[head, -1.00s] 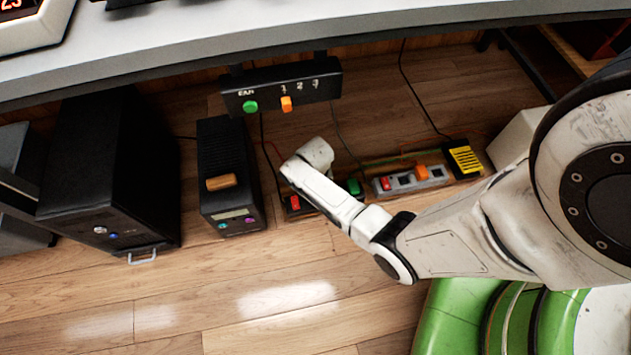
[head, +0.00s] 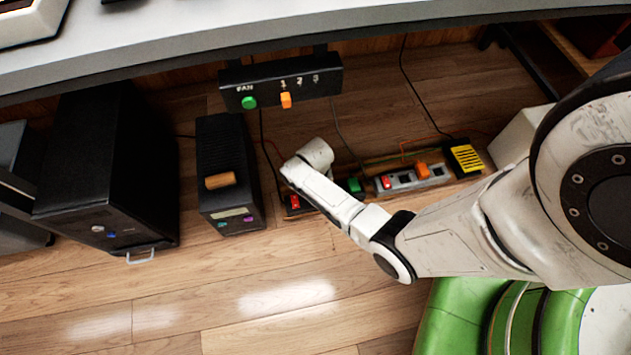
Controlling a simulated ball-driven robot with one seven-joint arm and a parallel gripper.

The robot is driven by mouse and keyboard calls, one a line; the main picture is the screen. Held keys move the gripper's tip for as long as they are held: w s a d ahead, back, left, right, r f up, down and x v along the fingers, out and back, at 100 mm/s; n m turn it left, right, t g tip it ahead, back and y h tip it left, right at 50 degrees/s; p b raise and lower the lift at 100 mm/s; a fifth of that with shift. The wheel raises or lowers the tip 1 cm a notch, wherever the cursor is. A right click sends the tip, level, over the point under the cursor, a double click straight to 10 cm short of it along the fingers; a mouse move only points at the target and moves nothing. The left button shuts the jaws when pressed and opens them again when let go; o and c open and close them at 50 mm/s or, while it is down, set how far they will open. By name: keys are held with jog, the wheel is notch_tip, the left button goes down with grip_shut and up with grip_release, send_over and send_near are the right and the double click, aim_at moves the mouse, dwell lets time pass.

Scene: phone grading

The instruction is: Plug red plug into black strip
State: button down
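A black strip (head: 309,209) lies on the floor under the desk, with a red switch-like block (head: 294,202) at its left end. My forearm and wrist cover most of it. I cannot make out the red plug; a thin red cord (head: 270,149) runs behind my wrist. My arm reaches in from the right and its end is over the strip. The gripper fingers are hidden behind my wrist, so neither their opening nor anything held shows.
A grey strip (head: 405,180) with a red block and an orange plug (head: 422,170) lies to the right, beside a green plug (head: 354,185). A yellow-black box (head: 464,157), a black heater-like box (head: 228,180) and a black computer case (head: 110,170) stand around. A control panel (head: 280,84) hangs above.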

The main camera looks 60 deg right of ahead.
jog(key=shift+f, duration=0.4)
jog(key=c, duration=0.7)
grip_release()
jog(key=shift+o, duration=0.2)
notch_tip(320, 180, up, 11)
jog(key=p, duration=0.6)
jog(key=shift+f, duration=0.1)
